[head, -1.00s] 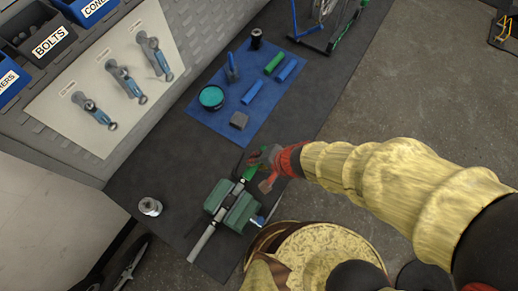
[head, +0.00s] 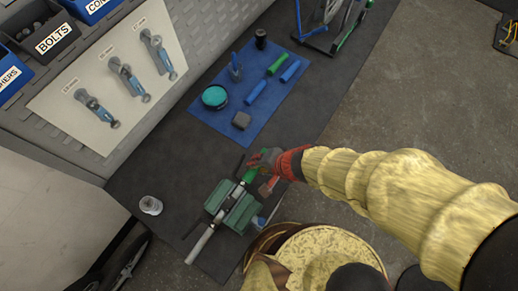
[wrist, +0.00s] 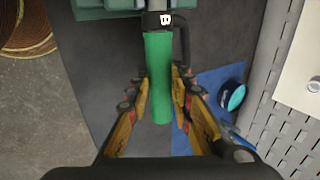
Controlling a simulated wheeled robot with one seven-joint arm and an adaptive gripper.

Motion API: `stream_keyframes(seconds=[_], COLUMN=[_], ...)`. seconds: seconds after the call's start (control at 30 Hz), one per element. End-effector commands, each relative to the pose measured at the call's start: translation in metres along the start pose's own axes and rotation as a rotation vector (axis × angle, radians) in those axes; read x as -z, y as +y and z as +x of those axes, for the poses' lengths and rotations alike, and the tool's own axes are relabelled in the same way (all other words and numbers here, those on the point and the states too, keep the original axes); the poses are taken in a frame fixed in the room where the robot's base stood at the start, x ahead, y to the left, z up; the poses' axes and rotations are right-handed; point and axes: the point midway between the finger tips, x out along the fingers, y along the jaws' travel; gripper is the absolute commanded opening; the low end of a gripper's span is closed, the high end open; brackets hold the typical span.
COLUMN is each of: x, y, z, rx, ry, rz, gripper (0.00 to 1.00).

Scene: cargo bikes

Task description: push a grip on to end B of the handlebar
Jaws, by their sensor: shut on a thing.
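The handlebar (head: 201,244) is clamped in a green vise (head: 236,201) on the dark bench mat. My gripper (head: 266,165) is at its upper right end. It is shut on a green grip (head: 250,175). In the wrist view, my gripper (wrist: 159,92) has a finger on each side of the green grip (wrist: 158,70), which lies in line with the bar. The grip's far end meets a black collar (wrist: 160,19) marked B, with a black lever beside it. How far the bar reaches inside the grip is hidden.
A blue mat (head: 215,122) holds another green grip (head: 277,64), blue grips (head: 290,71), a teal-topped tin (head: 215,97) and a grey block (head: 241,120). A small metal part (head: 150,205) stands left of the vise. A round yellow-topped stool (head: 310,250) stands near the vise.

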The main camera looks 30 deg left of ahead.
Motion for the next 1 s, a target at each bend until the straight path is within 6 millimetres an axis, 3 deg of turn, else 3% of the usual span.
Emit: stream_keyframes(seconds=[0.2,0.23,0.6,1.0], x=[-0.0028,-0.0028,-0.0009,0.0000], y=[0.0021,0.0021,0.0009,0.0001], z=[0.0007,0.0007,0.0003,-0.0048], rx=[-0.003,-0.003,-0.001,0.000], ry=[-0.006,-0.006,-0.002,0.000], rz=[-0.001,-0.001,0.000,0.000], gripper=[0.00,0.23,0.43,0.43])
